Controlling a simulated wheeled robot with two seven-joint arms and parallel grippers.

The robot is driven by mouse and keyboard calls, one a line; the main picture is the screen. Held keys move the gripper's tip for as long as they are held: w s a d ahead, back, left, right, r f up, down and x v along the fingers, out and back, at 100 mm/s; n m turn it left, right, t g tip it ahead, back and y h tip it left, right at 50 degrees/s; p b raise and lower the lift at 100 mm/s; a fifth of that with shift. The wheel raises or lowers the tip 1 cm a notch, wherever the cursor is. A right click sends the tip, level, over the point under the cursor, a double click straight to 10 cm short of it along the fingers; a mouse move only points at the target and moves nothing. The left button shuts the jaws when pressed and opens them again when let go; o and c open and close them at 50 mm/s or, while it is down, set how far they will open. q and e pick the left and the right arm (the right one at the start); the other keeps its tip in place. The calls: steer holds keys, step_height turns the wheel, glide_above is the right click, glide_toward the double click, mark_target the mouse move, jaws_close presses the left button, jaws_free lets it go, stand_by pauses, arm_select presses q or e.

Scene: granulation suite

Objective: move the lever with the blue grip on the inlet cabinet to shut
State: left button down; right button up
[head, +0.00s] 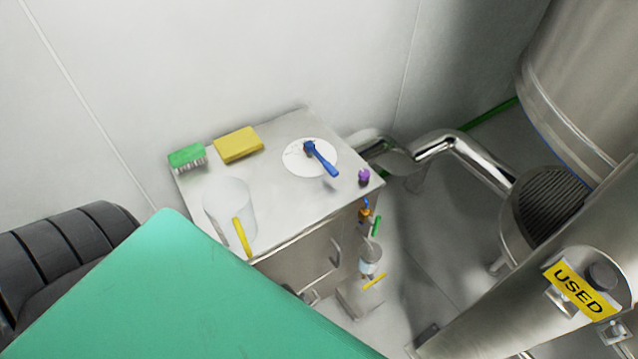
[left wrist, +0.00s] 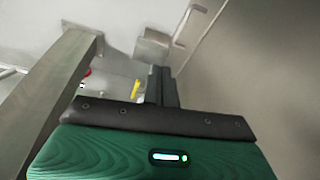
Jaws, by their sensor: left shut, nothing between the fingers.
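The inlet cabinet (head: 290,205) is a steel box against the wall in the head view. On its top, a white round plate (head: 295,160) carries the lever with the blue grip (head: 323,161). The lever points from its pivot toward the lower right, and its grip end reaches past the plate's edge. Markings on the plate are too small to read. My left gripper (left wrist: 160,87) shows in the left wrist view, with its fingers shut and empty. It does not show in the head view, and I cannot make out the lever in the wrist view. My right gripper is not in view.
On the cabinet top are a green brush (head: 187,157), a yellow sponge (head: 238,145), a translucent beaker (head: 228,205) and a purple knob (head: 364,177). A steel pipe (head: 455,145) runs right toward large vessels, one with a "USED" sign (head: 580,288). My green arm part covers the lower left.

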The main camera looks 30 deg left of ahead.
arm_select(q)
steer(key=w+r+m+t+h, duration=0.15)
steer(key=w+r+m, duration=0.4)
steer(key=r, duration=0.65)
steer(key=w+r+m+t+h, duration=0.1)
steer(key=w+r+m+t, duration=0.35)
steer(key=r, duration=0.65)
steer(key=m+p, duration=0.1)
steer(key=m, duration=0.9)
glide_toward(321, 158)
steer(key=shift+h, duration=0.45)
steer(key=shift+w+d+f, duration=0.25)
steer(key=shift+d+f, duration=0.55)
steer(key=shift+f, duration=0.2)
steer(key=shift+w+d+f, duration=0.3)
steer(key=shift+d+f, duration=0.55)
steer(key=shift+f, duration=0.2)
steer(key=shift+w+d+f, duration=0.25)
steer(key=shift+d+f, duration=0.55)
steer(key=shift+f, duration=0.2)
steer(key=shift+d, duration=0.1)
